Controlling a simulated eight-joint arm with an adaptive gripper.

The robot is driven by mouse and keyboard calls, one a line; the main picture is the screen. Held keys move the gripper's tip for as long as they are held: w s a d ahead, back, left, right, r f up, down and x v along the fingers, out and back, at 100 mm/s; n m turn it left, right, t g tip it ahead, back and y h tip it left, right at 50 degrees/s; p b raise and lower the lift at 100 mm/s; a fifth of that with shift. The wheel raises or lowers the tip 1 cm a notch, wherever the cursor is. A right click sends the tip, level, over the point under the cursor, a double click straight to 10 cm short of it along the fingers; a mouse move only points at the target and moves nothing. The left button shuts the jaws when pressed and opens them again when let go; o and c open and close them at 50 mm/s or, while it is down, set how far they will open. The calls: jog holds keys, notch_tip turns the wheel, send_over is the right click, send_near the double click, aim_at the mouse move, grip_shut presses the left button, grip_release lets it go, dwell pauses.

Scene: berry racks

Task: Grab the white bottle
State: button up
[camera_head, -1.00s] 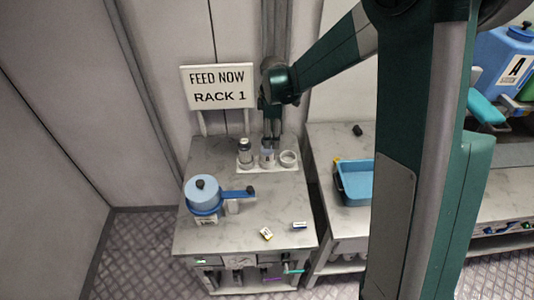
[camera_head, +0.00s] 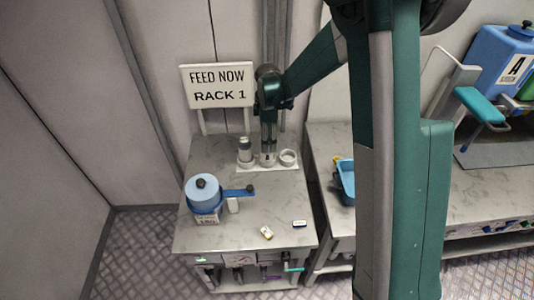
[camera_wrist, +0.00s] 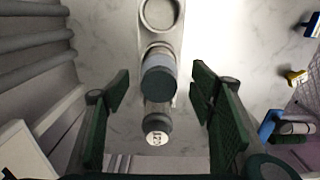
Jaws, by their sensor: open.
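A pale bottle (camera_head: 268,159) stands in the middle holder of a white three-ring rack (camera_head: 283,168). My gripper (camera_head: 268,140) is directly above it, pointing down, and hides its upper part. In the wrist view my gripper (camera_wrist: 160,95) is open, its green fingers either side of a bottle with a blue-grey shoulder and dark top (camera_wrist: 158,82); there is a gap on both sides. I cannot tell from the shading which bottle is the whiter one.
The right ring (camera_head: 288,157) is empty. A sign (camera_head: 218,87) stands behind.

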jog(key=shift+f, duration=0.75)
jog(key=shift+a+f, duration=0.15)
jog(key=shift+f, duration=2.45)
jog(key=shift+c, duration=0.5)
jog(key=c, duration=1.1)
